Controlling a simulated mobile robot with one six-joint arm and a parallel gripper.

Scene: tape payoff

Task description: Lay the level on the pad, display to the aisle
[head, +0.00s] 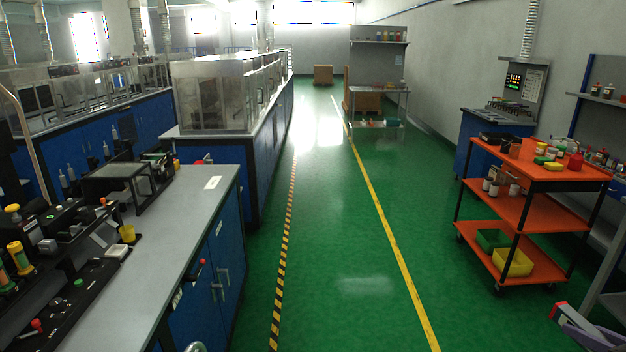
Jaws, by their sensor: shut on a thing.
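My gripper is not in view, so what it holds cannot be seen. I cannot pick out the level for sure in this head view. A small white flat rectangle (213,183) lies on the grey bench top (175,235) at the left, near its far right edge. I cannot tell whether it is the pad, a label or something else. The aisle (335,250) is the green floor to the right of this bench.
Black fixtures with a yellow cup (127,234) crowd the bench's left side. An orange cart (520,208) with bottles and bins stands right of the aisle. A red and grey object (575,320) is cut off at lower right. The aisle floor between is clear.

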